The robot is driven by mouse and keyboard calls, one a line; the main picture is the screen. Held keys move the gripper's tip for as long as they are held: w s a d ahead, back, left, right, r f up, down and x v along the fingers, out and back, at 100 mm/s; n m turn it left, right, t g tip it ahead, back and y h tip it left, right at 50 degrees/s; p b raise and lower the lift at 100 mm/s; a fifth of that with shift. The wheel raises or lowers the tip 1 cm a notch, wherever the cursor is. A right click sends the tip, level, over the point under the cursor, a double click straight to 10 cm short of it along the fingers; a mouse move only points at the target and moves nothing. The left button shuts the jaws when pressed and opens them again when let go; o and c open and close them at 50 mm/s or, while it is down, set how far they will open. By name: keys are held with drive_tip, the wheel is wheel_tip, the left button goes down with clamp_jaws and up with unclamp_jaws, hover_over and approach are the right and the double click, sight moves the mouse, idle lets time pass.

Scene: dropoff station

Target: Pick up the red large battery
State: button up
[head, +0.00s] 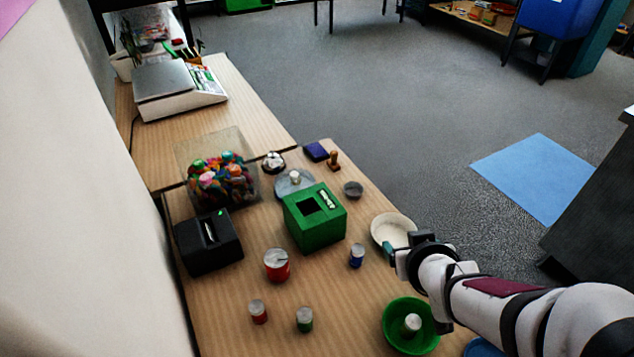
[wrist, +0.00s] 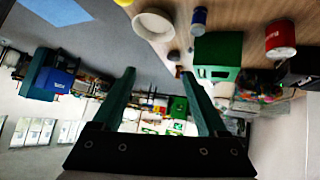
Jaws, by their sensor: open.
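The red large battery (head: 277,266) stands upright on the wooden table, a wide red cylinder with a grey top. It also shows in the wrist view (wrist: 281,42), at the upper right. A smaller red battery (head: 258,312) stands nearer the front. My gripper (head: 391,254) is well to the right of the large battery, beside the cream bowl, in the head view. In the wrist view my gripper (wrist: 158,77) has its two green fingers spread with nothing between them.
A blue battery (head: 356,256) and a green box (head: 316,218) stand between or near them. A black device (head: 208,243) is left of the red large battery. A green battery (head: 304,320), a green bowl (head: 421,338) and a cream bowl (head: 386,224) are also on the table (head: 230,295).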

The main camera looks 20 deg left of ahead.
drive_tip(key=a+f+n+y, duration=0.3)
drive_tip(key=a+f+n, duration=0.1)
drive_tip(key=a+f, duration=0.3)
drive_tip(key=n+g+y, duration=0.6)
drive_tip(key=y, duration=0.2)
approach(259, 307)
drive_tip(key=x, duration=0.3)
drive_tip(key=shift+w+f, duration=0.1)
drive_tip(key=shift+f, duration=0.05)
drive_tip(key=shift+n, duration=0.3)
drive_tip(key=x, duration=0.7)
drive_tip(key=shift+a, duration=0.35)
clamp_jaws()
